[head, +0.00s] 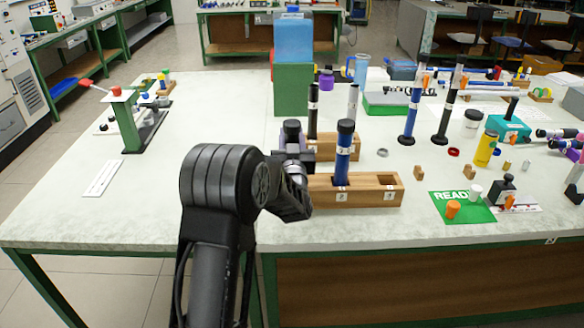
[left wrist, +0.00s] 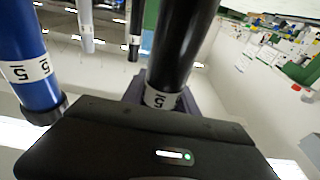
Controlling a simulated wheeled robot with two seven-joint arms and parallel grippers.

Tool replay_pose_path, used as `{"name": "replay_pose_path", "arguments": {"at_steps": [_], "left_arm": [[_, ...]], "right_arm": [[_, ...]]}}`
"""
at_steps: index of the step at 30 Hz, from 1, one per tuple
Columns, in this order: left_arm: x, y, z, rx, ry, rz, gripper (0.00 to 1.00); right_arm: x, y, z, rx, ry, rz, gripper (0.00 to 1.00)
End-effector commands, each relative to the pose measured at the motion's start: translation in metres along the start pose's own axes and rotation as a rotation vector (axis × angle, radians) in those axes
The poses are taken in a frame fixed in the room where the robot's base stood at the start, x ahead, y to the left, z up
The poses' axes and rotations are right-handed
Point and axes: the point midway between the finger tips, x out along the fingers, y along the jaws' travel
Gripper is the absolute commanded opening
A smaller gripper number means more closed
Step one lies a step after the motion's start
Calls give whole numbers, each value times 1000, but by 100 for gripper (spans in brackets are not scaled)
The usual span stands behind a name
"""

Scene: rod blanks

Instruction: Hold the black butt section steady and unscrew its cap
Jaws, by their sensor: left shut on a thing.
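The black butt section (left wrist: 182,45) fills the middle of the left wrist view, a dark rod with a white numbered band near my gripper. My left gripper (head: 293,143) is shut on it; a purple-grey finger (left wrist: 133,92) shows behind the rod. The rod's cap end is also hidden in the left wrist view, behind the black gripper body. My right gripper is in neither view.
A blue rod (head: 343,160) with a black cap stands close by in the front wooden rack (head: 368,197), left of an empty slot. A black rod (head: 313,118) and a grey rod (head: 353,102) stand behind.

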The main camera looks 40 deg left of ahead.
Motion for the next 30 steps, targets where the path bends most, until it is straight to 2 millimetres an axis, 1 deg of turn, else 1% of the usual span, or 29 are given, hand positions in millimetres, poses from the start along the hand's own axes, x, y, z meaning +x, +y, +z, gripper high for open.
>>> {"name": "replay_pose_path", "arguments": {"at_steps": [17, 20, 23, 26, 30], "left_arm": [[0, 0, 0, 0, 1, 0, 0], [0, 0, -3, -1, 1, 0, 0], [2, 0, -11, -2, 2, 0, 0], [4, 0, -25, -4, 4, 0, 0], [8, 0, -53, -4, 5, 0, 0]], "right_arm": [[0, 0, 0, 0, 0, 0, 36], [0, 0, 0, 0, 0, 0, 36], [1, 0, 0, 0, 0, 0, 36], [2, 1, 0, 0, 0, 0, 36], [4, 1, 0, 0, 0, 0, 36]]}}
